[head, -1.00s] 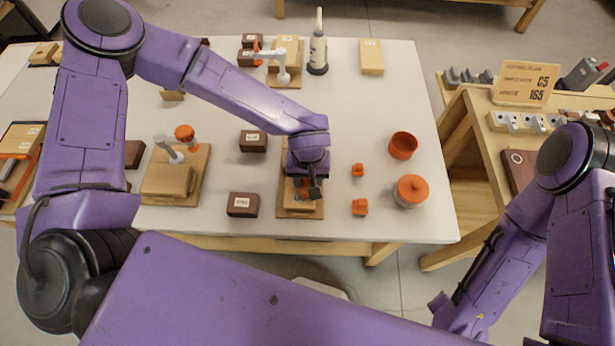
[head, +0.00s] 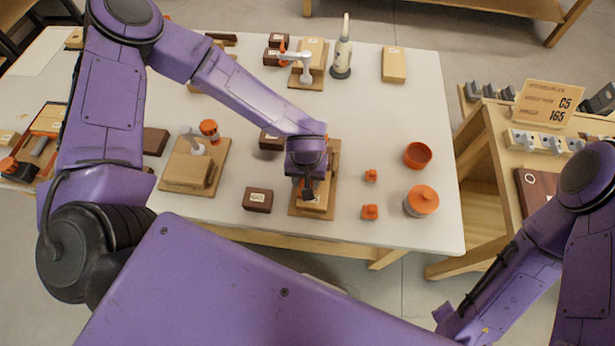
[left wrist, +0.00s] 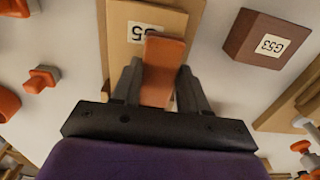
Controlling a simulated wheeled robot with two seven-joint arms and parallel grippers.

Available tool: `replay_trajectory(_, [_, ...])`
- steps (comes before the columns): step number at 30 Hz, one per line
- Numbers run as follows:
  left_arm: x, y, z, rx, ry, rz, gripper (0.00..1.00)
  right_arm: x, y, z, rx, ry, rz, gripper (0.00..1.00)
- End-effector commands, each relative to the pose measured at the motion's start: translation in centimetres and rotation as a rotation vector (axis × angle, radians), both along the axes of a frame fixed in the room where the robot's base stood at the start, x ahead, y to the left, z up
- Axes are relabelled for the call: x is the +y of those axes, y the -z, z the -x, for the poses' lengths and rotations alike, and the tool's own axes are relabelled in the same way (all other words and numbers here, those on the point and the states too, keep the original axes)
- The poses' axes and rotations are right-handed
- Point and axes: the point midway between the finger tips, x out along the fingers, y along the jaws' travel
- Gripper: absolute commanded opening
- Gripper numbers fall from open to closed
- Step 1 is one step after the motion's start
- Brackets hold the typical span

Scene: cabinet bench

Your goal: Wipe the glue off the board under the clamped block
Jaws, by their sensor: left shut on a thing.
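My left gripper (head: 308,190) is over a wooden board (head: 331,205) near the front middle of the table. In the left wrist view my left gripper (left wrist: 160,82) is shut on an orange-brown pad (left wrist: 164,60). The pad overlaps a pale wooden block (left wrist: 128,35) with a white label, on the board (left wrist: 198,8). I cannot tell whether the pad touches the block or board. No glue can be made out. Another block (head: 187,172) on a board (head: 218,150) stands at the left with a white and orange clamp (head: 207,130). My right gripper is outside the views.
A dark labelled block (head: 257,200) stands left of the board, another (head: 271,141) behind it. Two orange pieces (head: 370,212), an orange cup (head: 417,155) and a lidded jar (head: 421,201) stand right. A bottle (head: 342,50) and another clamped block (head: 311,50) are at the back.

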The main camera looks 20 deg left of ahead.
Motion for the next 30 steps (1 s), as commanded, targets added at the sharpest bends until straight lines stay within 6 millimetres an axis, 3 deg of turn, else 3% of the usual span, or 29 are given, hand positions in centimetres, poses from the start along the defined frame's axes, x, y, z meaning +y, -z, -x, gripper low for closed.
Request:
replay_trajectory(19, [0.0,-4.6,0.0,0.001,0.0,-0.001,0.19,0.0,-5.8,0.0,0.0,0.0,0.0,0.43])
replay_trajectory(30, [0.0,-6.0,0.0,0.001,-0.001,0.0,0.19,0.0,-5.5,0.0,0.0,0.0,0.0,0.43])
